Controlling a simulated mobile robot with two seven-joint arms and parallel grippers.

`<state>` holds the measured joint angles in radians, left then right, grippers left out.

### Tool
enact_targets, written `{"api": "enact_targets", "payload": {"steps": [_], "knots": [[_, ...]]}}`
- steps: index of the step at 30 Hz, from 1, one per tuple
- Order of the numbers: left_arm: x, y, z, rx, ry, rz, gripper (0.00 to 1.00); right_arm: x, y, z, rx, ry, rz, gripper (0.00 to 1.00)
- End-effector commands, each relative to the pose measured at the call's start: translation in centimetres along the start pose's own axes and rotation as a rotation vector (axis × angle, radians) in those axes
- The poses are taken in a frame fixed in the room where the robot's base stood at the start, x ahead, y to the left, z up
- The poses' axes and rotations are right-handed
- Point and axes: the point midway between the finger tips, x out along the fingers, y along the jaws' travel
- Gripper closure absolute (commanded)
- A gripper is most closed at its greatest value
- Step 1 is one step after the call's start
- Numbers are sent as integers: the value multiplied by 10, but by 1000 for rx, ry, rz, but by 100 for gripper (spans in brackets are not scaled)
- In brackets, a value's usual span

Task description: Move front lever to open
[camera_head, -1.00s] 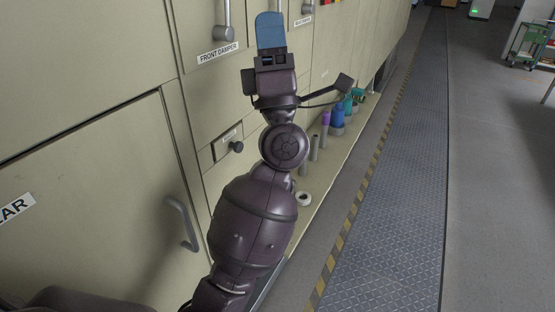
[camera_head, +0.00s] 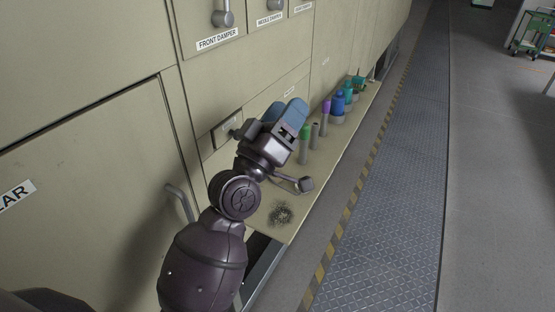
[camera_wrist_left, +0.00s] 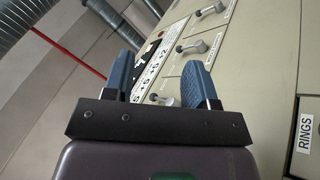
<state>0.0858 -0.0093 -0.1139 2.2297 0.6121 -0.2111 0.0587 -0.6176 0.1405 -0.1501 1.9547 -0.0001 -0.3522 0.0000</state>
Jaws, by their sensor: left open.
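The front damper lever (camera_head: 223,17), a grey handle with a rounded end, hangs down above the "FRONT DAMPER" label (camera_head: 217,39); its top is cut off by the head view's edge. My left gripper (camera_head: 284,112) is open, below and to the right of that lever and apart from it, with blue fingers pointing up and right. Nothing shows between the fingers. In the left wrist view the gripper (camera_wrist_left: 160,82) faces up along the panel.
A small knob (camera_head: 236,132) sticks out of the panel beside my gripper. Several coloured bottles (camera_head: 338,104) stand on the ledge (camera_head: 330,165), with a dark patch (camera_head: 281,214) nearer. A door handle (camera_head: 178,203) is at lower left. The walkway (camera_head: 400,200) is clear.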

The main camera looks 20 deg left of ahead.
Motion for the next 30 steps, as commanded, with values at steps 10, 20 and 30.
{"api": "enact_targets", "payload": {"steps": [10, 20, 30], "knots": [[-38, -23, 35, 99, -225, -88, 48, 0, 0, 0, 0, 0, 0, 13], [-64, -36, 53, 152, -361, -144, 48, 0, 0, 0, 0, -1, 0, 13], [-68, -38, 56, 158, -381, -152, 48, 0, 0, 0, 0, -1, 0, 13]]}}
